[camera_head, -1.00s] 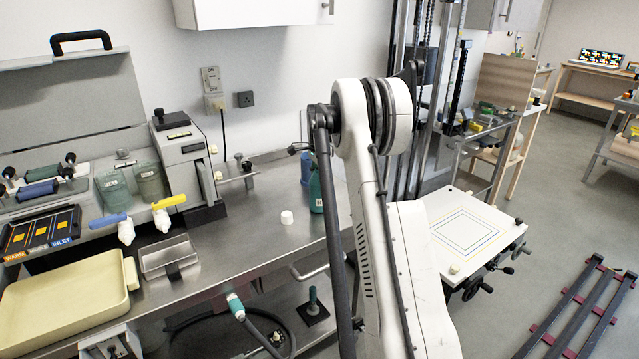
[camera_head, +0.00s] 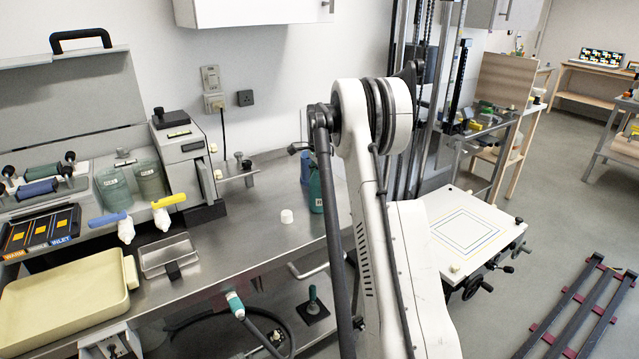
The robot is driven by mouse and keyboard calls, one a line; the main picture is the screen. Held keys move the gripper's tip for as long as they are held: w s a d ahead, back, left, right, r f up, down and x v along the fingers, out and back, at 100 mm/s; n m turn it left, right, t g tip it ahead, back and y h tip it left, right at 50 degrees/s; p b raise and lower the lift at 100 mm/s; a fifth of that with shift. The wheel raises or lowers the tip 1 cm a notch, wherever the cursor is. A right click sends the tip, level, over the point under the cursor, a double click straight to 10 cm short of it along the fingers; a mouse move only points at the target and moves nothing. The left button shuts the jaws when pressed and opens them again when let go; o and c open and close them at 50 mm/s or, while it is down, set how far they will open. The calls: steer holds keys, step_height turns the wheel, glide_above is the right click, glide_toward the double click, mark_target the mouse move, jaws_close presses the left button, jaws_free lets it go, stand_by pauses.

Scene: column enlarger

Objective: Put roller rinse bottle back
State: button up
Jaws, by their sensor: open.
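A teal bottle (camera_head: 316,193) stands on the steel counter (camera_head: 255,235), left of my arm's upright link, which hides part of it. A blue container (camera_head: 305,167) stands just behind it. I cannot read a label on either, so I cannot tell which is the roller rinse bottle. My gripper is not visible; only my arm links show, across the middle of the view.
A baseboard with a printed square (camera_head: 465,228) is at right. Bare counter lies between the steel tray and teal bottle.

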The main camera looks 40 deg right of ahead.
steer(key=shift+r, duration=0.2)
stand_by(0.3)
steer(key=shift+r+p, duration=1.55)
steer(key=shift+r, duration=2.25)
steer(key=shift+r, duration=0.1)
step_height(320, 180, up, 12)
